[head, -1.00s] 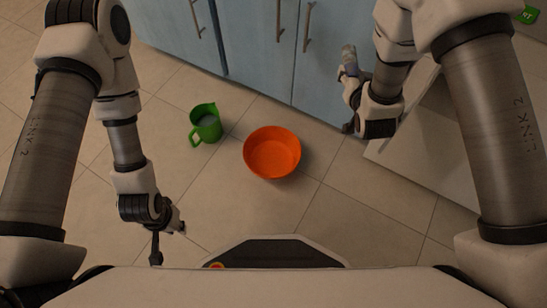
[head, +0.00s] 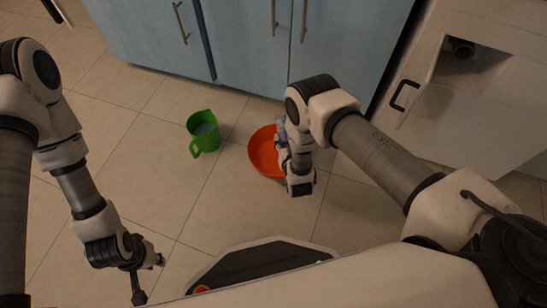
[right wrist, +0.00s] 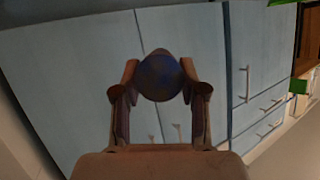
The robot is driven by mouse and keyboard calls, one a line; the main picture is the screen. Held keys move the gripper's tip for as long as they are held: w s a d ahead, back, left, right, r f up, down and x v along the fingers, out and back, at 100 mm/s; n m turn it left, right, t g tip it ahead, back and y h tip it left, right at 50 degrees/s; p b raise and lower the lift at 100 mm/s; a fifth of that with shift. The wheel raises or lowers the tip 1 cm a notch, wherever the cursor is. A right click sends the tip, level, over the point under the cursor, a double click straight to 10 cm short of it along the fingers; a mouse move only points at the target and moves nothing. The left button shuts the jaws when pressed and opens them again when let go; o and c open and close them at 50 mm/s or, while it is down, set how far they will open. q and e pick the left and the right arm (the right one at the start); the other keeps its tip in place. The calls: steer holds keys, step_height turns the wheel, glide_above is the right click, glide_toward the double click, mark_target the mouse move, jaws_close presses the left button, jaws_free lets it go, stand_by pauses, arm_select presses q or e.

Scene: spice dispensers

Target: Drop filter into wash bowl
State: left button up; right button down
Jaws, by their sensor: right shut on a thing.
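The orange wash bowl (head: 259,150) stands on the tiled floor near the middle of the head view, its right part hidden by my right arm. My right gripper (head: 283,136) is at the bowl's right side in the picture and seems to be above it; the height is hard to tell. It is shut on the filter (head: 281,122), a small grey-blue piece. In the right wrist view the filter (right wrist: 160,76) is a dark blue round thing between the two fingertips. My left gripper (head: 150,278) is empty at the lower left, its fingers spread apart.
A green jug (head: 204,133) stands on the floor just left of the bowl. Blue cabinets (head: 250,45) line the back. A white unit (head: 440,110) with a dark handle is at the right. The floor at the left is clear.

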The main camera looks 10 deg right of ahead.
step_height(320, 180, down, 5)
steer(key=b, duration=0.4)
steer(key=shift+f, duration=0.2)
steer(key=c, duration=0.6)
jaws_free()
steer(key=shift+o, duration=0.2)
steer(key=v, duration=1.2)
